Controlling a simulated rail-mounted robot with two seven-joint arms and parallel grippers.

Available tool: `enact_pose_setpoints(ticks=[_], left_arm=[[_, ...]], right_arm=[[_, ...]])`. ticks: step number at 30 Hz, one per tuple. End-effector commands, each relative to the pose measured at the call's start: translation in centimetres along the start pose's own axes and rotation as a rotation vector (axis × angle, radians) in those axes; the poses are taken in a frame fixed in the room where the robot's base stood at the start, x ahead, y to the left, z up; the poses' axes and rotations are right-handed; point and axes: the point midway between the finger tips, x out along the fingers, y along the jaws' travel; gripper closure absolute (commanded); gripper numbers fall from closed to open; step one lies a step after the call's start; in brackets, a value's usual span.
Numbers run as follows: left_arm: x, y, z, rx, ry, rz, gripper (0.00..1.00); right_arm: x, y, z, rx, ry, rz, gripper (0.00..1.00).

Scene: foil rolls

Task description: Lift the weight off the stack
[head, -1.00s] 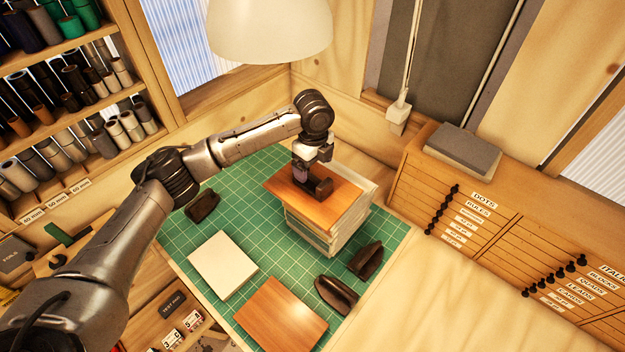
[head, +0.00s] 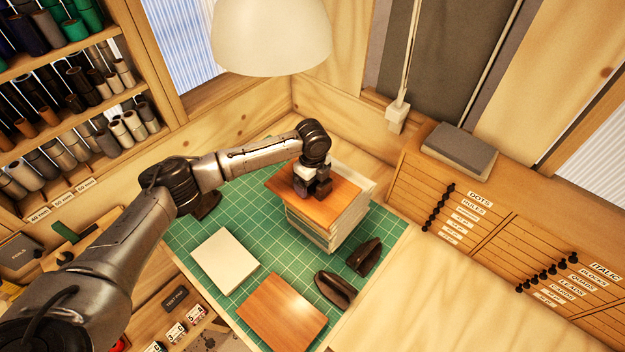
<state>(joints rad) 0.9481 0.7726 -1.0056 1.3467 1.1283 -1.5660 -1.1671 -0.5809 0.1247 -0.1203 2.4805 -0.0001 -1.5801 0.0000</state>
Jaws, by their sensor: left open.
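The stack (head: 322,228) of pale sheets stands on the green cutting mat (head: 236,200), with an orange-brown wooden board (head: 337,210) on top. A dark weight (head: 323,187) sits on the board, largely hidden by my left gripper. My left gripper (head: 311,188) is open and low over the board, right at the weight, with its fingers around or beside it; I cannot tell which, nor whether they touch it. My right gripper is not in view.
A white block (head: 225,261) and another wooden board (head: 281,313) lie at the mat's front. Two dark, iron-shaped objects (head: 335,289) (head: 364,257) lie right of them. A lamp shade (head: 270,35) hangs above. Cabinet drawers (head: 480,235) stand at the right.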

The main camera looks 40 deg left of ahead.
Motion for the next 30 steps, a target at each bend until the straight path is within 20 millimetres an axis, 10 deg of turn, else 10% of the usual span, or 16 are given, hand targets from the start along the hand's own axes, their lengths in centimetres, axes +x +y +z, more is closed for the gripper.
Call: enact_pose_setpoints(ticks=[30], left_arm=[[-0.05,0.02,0.02,-0.001,0.0,0.001,1.0]], right_arm=[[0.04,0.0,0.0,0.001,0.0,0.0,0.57]])
